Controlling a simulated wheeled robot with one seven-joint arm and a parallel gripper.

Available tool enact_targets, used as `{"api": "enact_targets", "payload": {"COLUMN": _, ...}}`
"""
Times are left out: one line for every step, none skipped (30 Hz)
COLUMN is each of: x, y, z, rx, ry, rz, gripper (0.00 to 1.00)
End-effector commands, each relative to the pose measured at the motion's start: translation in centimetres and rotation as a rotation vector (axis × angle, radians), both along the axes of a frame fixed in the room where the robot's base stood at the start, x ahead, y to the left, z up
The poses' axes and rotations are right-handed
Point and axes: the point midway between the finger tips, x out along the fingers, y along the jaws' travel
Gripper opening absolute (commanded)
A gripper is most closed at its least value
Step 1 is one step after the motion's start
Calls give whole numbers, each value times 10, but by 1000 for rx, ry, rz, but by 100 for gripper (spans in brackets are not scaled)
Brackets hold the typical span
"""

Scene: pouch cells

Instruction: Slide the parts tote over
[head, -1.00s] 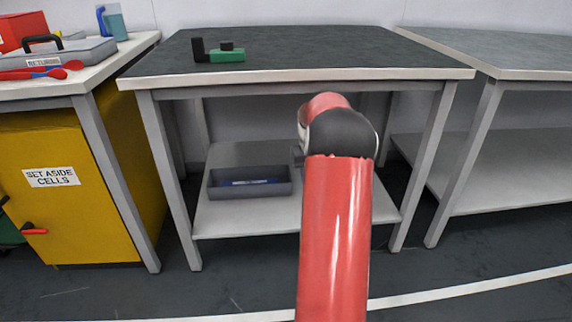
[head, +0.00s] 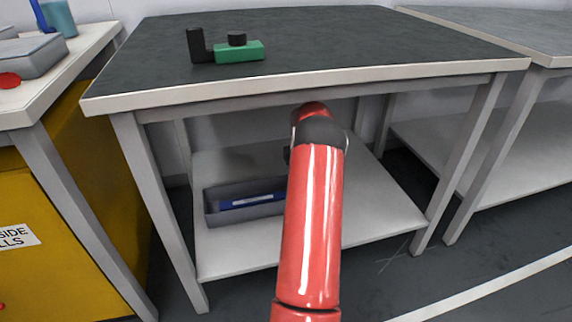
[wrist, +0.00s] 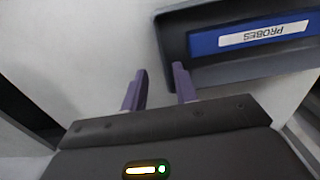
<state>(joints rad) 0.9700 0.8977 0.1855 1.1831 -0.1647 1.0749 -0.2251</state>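The parts tote, a grey open tray (head: 212,212), sits on the lower shelf (head: 225,259) of the middle bench. A blue item (head: 250,201) lies inside it. In the wrist view the tote (wrist: 200,79) is at upper right, and its blue item (wrist: 204,43) bears a label reading PROBES. My gripper (wrist: 158,80) has two purple fingers, apart with nothing between them. The fingertips are over the shelf by the tote's near left corner; the right finger is close to its wall, and contact cannot be told. In the head view my red arm hides the gripper and the tote's right end.
The bench top (head: 320,45) overhangs the shelf, with legs at its corners. A green and black device (head: 238,53) stands on top. A yellow cabinet (head: 80,190) is at left. The shelf right of my arm is clear.

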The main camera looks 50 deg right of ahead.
Motion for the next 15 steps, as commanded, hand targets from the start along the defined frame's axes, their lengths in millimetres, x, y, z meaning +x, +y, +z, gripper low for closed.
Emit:
{"api": "enact_targets", "payload": {"x": -1, "y": -1, "z": 0, "rx": 0, "ry": 0, "rz": -1, "gripper": 29}}
{"api": "enact_targets", "payload": {"x": -1, "y": -1, "z": 0, "rx": 0, "ry": 0, "rz": -1, "gripper": 29}}
{"api": "enact_targets", "payload": {"x": -1, "y": -1, "z": 0, "rx": 0, "ry": 0, "rz": -1, "gripper": 29}}
{"api": "enact_targets", "payload": {"x": -1, "y": -1, "z": 0, "rx": 0, "ry": 0, "rz": -1, "gripper": 29}}
{"api": "enact_targets", "payload": {"x": -1, "y": -1, "z": 0, "rx": 0, "ry": 0, "rz": -1, "gripper": 29}}
{"api": "enact_targets", "payload": {"x": 0, "y": -1, "z": 0, "rx": 0, "ry": 0, "rz": -1, "gripper": 29}}
{"api": "enact_targets", "payload": {"x": 0, "y": -1, "z": 0, "rx": 0, "ry": 0, "rz": -1, "gripper": 29}}
{"api": "enact_targets", "payload": {"x": 0, "y": -1, "z": 0, "rx": 0, "ry": 0, "rz": -1, "gripper": 29}}
{"api": "enact_targets", "payload": {"x": 0, "y": 0, "z": 0, "rx": 0, "ry": 0, "rz": -1, "gripper": 29}}
{"api": "enact_targets", "payload": {"x": 0, "y": 0, "z": 0, "rx": 0, "ry": 0, "rz": -1, "gripper": 29}}
{"api": "enact_targets", "payload": {"x": 0, "y": 0, "z": 0, "rx": 0, "ry": 0, "rz": -1, "gripper": 29}}
{"api": "enact_targets", "payload": {"x": 0, "y": 0, "z": -1, "rx": 0, "ry": 0, "rz": -1, "gripper": 29}}
{"api": "enact_targets", "payload": {"x": 0, "y": 0, "z": -2, "rx": 1, "ry": 1, "rz": -1, "gripper": 29}}
{"api": "enact_targets", "payload": {"x": 0, "y": 0, "z": -4, "rx": 1, "ry": 1, "rz": -1, "gripper": 29}}
{"api": "enact_targets", "payload": {"x": 0, "y": 0, "z": -7, "rx": 1, "ry": 0, "rz": -1, "gripper": 29}}
